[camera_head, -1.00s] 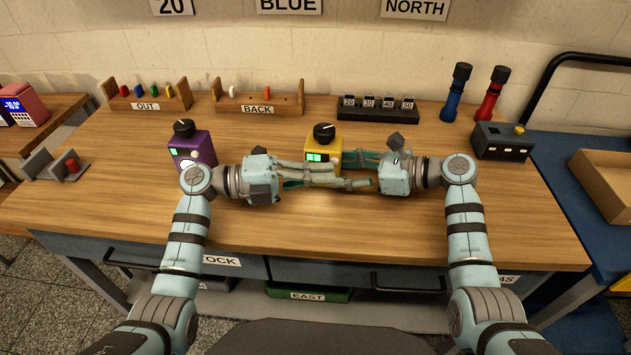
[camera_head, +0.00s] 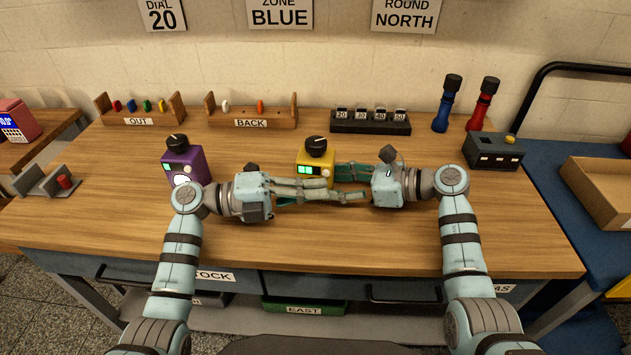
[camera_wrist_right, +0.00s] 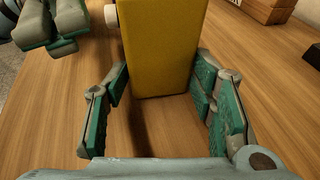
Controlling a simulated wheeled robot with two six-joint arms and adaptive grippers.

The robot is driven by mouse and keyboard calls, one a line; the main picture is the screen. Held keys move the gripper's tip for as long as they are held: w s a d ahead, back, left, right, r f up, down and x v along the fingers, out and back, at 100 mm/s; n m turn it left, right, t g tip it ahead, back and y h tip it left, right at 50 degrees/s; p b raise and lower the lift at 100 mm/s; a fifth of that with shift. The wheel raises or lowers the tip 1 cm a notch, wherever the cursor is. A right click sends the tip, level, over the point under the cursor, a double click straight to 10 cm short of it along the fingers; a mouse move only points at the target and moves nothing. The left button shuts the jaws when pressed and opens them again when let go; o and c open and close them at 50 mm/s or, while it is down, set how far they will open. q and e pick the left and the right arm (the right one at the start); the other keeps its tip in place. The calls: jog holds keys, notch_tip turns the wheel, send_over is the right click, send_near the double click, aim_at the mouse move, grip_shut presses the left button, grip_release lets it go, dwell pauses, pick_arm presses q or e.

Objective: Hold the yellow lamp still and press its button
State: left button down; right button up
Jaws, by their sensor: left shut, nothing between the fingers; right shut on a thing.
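The yellow lamp (camera_head: 316,166) stands upright on the workbench, with a black knob on top and a lit green display on its front. My right gripper (camera_wrist_right: 160,82) is shut on the lamp's yellow body, one finger on each side, reaching in from the right in the head view. A pale round button (camera_wrist_right: 111,15) sticks out from the lamp's front face in the right wrist view. My left gripper (camera_head: 328,187) is shut and empty, its fingertips in front of the lamp close to that button.
A purple lamp (camera_head: 185,161) stands to the left, near my left wrist. Two key racks (camera_head: 140,115), a dark numbered block (camera_head: 370,124), a blue and a red torch (camera_head: 483,107) and a grey box (camera_head: 493,154) line the back. The front bench area is clear.

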pick_arm(q)
jog(key=shift+s+a+f, duration=0.1)
jog(key=shift+s+a, duration=0.1)
jog(key=shift+s, duration=0.25)
jog(key=shift+s+a, duration=0.2)
jog(key=shift+s, duration=0.25)
jog(key=a, duration=0.3)
jog(key=s+a, duration=0.1)
jog(key=a, duration=0.5)
jog(key=shift+s+a, duration=0.1)
jog(key=shift+s, duration=0.15)
pick_arm(e)
jog(key=o, duration=0.9)
jog(key=shift+o, duration=0.2)
